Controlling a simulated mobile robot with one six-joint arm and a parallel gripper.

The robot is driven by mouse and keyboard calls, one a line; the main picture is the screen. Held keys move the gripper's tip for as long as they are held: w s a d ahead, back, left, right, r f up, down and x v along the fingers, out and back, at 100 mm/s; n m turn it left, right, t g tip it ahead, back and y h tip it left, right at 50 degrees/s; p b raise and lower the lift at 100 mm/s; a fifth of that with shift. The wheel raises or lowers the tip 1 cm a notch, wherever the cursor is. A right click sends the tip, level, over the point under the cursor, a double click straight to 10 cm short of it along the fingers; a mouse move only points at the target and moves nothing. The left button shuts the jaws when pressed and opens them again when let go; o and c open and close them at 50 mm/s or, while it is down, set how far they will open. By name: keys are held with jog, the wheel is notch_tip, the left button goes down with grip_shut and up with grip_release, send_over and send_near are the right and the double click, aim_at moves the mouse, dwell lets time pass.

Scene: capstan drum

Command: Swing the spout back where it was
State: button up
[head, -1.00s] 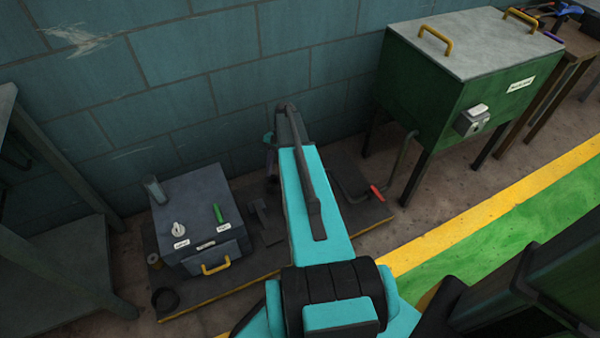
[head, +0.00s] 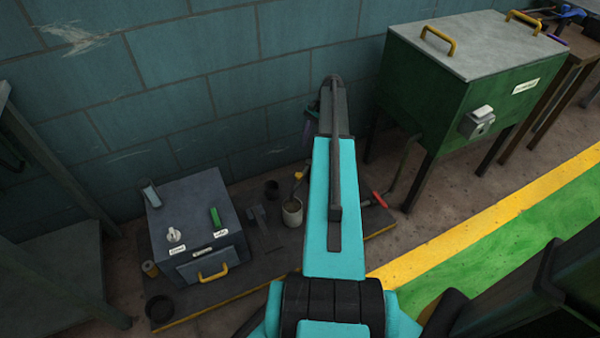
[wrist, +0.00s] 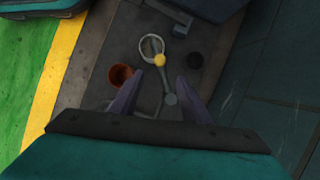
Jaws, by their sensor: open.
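The spout is a thin grey bar (wrist: 165,81) with a yellow knob (wrist: 160,61) at its far end. It runs from a round grey pivot (wrist: 170,100) to the edge of a pale cup (wrist: 151,46); whether it overhangs the cup I cannot tell. In the head view the yellow knob (head: 299,176) shows just behind the pale cup (head: 292,213), and my arm hides the pivot. My gripper (wrist: 157,80) is open, its two fingers either side of the bar in the picture, apparently above it and not visibly touching. An orange-brown cup (wrist: 121,76) stands left of the bar.
A black cup (head: 271,189) stands near the wall. A red-handled crank (head: 379,199) and green tank (head: 470,90) are to the right.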

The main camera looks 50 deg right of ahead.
aim_at(299, 174)
jog(key=b+x, duration=0.2)
jog(key=x, duration=1.2)
jog(key=shift+r+b, duration=0.1)
jog(key=shift+b, duration=0.3)
jog(key=shift+c, duration=0.3)
grip_shut()
